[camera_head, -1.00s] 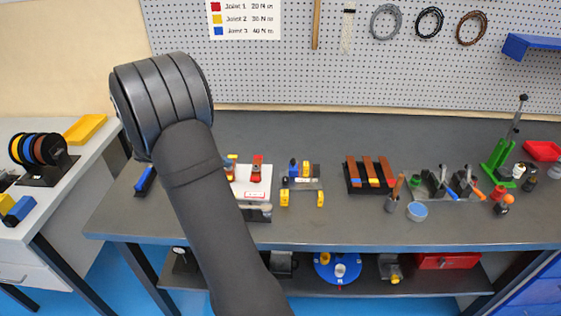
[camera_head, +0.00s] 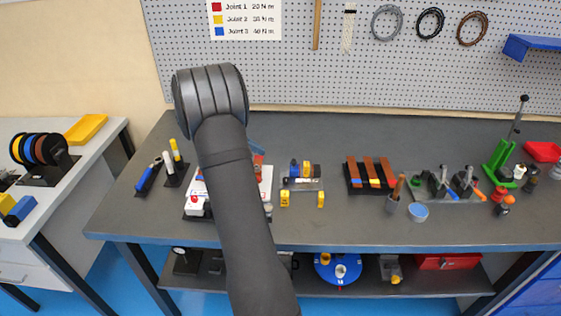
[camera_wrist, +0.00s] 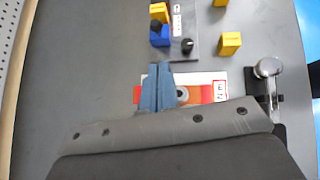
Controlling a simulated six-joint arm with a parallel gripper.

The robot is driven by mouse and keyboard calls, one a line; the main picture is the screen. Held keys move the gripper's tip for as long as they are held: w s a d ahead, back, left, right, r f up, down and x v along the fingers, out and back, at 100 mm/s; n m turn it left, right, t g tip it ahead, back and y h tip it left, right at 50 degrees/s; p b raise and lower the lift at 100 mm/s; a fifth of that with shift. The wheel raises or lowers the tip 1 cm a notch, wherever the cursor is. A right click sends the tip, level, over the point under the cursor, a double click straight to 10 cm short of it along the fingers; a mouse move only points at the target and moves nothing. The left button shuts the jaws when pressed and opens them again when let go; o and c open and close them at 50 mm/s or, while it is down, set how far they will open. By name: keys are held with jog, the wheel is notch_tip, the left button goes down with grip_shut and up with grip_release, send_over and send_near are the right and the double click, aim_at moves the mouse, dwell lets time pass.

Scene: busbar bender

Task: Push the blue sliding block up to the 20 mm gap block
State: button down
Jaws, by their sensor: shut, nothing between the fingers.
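The blue block (camera_wrist: 159,37) sits with a yellow block (camera_wrist: 158,12) on a grey plate fixture at the top of the wrist view. The blue block also shows in the head view (camera_head: 294,169), right of my arm. I cannot tell which block is the 20 mm gap block. My gripper (camera_wrist: 158,76) is shut and empty. Its blue-grey fingers point toward the blue block, with a gap in the picture between them. They overlap a white board with a red-and-orange part (camera_wrist: 207,92). In the head view my arm hides most of my gripper.
A black knob (camera_wrist: 187,46) stands on the fixture beside the blue block. Yellow cubes (camera_head: 284,199) stand at its front. A metal lever (camera_wrist: 268,68) is right of my gripper. A rack of copper bars (camera_head: 369,174) stands farther right. Bare bench lies behind the fixture.

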send_near(292, 167)
jog(key=x, duration=0.5)
jog(key=shift+s+r, duration=0.1)
dwell(0.3)
jog(key=shift+d, duration=1.2)
jog(key=v, duration=1)
